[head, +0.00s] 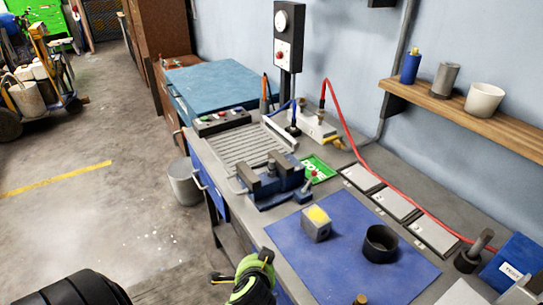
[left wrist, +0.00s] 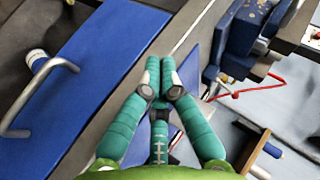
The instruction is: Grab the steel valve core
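A grey metal block with a yellow top (head: 317,224) stands on the blue mat (head: 345,270). A dark open cylinder (head: 380,244) stands to its right. A small brass-coloured tip (head: 361,299) shows at the bottom edge. A grey rod in a dark round base (head: 476,252) stands at the right. I cannot tell which of these is the steel valve core. My left gripper (head: 255,276) is at the bench's front edge, apart from all of them. In the left wrist view its fingertips (left wrist: 160,72) meet, with nothing visible between them. My right gripper is not in view.
A blue vise (head: 272,183) stands behind the mat. A red hose (head: 365,160) runs past grey plates (head: 395,204) along the wall side. A blue box (head: 512,268) is at the right. A wooden shelf (head: 460,112) holds a bottle and cups. A drawer handle (left wrist: 40,95) juts out below.

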